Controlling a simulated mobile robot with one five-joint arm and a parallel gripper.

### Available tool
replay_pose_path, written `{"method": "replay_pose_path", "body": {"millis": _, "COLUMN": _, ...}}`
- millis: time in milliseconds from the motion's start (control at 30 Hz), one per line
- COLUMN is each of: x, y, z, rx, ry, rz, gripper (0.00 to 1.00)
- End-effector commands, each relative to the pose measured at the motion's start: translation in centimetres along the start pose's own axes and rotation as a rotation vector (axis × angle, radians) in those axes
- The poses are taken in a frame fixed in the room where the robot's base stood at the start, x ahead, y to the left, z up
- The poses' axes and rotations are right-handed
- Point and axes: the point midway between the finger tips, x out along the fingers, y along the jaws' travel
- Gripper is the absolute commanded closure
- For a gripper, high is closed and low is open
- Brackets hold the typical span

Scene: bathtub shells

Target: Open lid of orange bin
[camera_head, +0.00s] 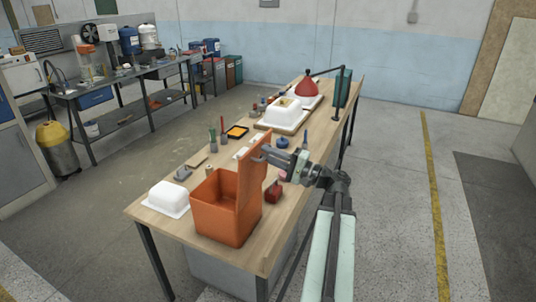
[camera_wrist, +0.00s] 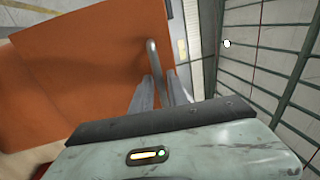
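The orange bin (camera_head: 222,218) stands on the near end of the wooden workbench. Its orange lid (camera_head: 253,180) stands raised, about upright, along the bin's right side, and the bin's top is uncovered. In the wrist view the lid (camera_wrist: 85,65) fills the left and middle, with a grey bar handle (camera_wrist: 152,50) on it. My gripper (camera_head: 266,158) is at the lid's upper right side. In the wrist view its two fingers (camera_wrist: 160,85) lie close on either side of the handle and appear shut on it. The fingertips are small and partly hidden in the head view.
A white tub shell (camera_head: 168,197) is left of the bin. A red object (camera_head: 273,192) sits right of it, under my arm. The floor at right is clear.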

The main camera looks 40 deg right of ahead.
Motion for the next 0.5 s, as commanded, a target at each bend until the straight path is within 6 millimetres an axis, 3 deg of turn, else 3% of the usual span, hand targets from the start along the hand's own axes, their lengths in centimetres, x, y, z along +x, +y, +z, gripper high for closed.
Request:
{"method": "replay_pose_path", "body": {"millis": 300, "x": -5.9, "y": 0.2, "z": -0.1, "rx": -0.002, "ry": 0.004, "rz": 0.000, "gripper": 0.80}}
{"method": "replay_pose_path", "body": {"millis": 500, "x": -7.1, "y": 0.1, "z": -0.1, "rx": -0.001, "ry": 0.003, "rz": 0.000, "gripper": 0.80}}
